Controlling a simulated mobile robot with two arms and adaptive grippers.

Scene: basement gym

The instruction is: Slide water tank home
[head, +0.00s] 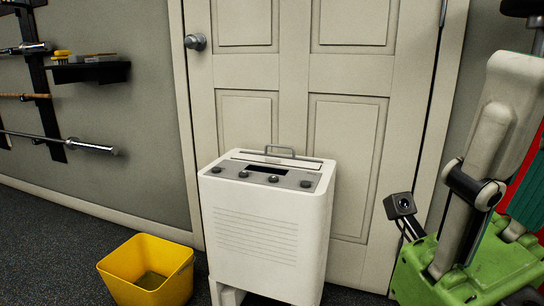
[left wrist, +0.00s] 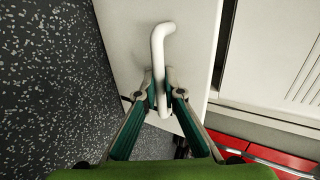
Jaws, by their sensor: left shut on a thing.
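The white dehumidifier (head: 255,235), with knobs and a top handle, stands upright before a door in the head view. Its louvred side (left wrist: 285,60) shows in the left wrist view. The water tank (left wrist: 120,30) is a plain white panel beside it, with an edge and gap between them. My left gripper (left wrist: 160,85) is shut on the tank's white bent handle (left wrist: 162,45). How far the tank is in is unclear. A white piece (head: 228,295) juts out low at the unit's left. My right gripper (head: 490,130) is raised close at the right, partly cut off.
A yellow bucket (head: 147,272) stands on the dark floor just left of the dehumidifier. A wall rack (head: 50,90) holds bars at the left. The closed door (head: 350,90) is behind the unit. A red thing (left wrist: 245,150) and a metal bar show low right in the wrist view.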

